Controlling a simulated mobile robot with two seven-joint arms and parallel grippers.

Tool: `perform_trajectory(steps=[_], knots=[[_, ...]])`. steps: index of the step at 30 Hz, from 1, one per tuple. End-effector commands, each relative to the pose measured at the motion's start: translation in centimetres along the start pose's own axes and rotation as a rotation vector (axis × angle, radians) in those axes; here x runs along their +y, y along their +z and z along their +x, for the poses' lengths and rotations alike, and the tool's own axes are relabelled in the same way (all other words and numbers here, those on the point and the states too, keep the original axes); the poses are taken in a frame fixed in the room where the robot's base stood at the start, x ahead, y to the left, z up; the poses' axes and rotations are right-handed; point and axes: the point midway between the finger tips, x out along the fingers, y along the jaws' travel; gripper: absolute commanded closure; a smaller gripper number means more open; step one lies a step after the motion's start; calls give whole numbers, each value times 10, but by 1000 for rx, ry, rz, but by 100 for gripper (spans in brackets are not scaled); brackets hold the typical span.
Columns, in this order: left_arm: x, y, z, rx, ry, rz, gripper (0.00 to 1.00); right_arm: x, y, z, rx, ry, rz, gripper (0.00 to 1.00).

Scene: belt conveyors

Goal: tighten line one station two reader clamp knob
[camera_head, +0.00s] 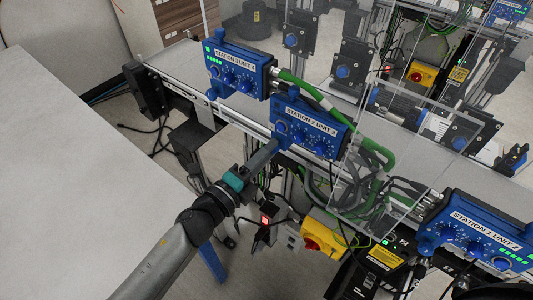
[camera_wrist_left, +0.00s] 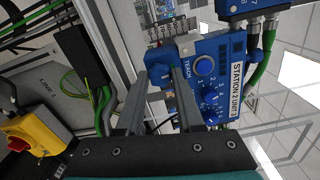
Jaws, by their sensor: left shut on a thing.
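My left gripper (camera_head: 276,145) reaches up to the reader's left end. In the wrist view its two fingers (camera_wrist_left: 160,76) stand either side of a blue knob (camera_wrist_left: 160,64) beside the TEACH label and are shut on it. The fingers hide part of the knob, and its turn position cannot be told. My right gripper is not in view.
Another blue reader (camera_head: 238,70), STATION 1 UNIT 1, is close at upper left. Green cables (camera_head: 375,150) and a clear panel are to the right. A yellow switch box (camera_head: 325,238) with a red knob sits below. A pale table (camera_head: 70,190) fills the left.

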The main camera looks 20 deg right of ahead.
Motion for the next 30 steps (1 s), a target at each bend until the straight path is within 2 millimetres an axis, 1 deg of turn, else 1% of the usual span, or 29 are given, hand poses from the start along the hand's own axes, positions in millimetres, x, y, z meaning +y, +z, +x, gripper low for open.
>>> perform_trajectory(steps=[3,9,23,24,30], knots=[[-1,0,0,0,-3,52,100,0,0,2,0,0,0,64],[-1,0,0,0,-3,97,100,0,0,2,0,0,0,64],[-2,1,0,0,-3,111,100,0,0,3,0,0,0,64],[-2,1,0,0,-3,111,62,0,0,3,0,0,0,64],[-1,0,0,0,-2,109,39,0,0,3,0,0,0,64]])
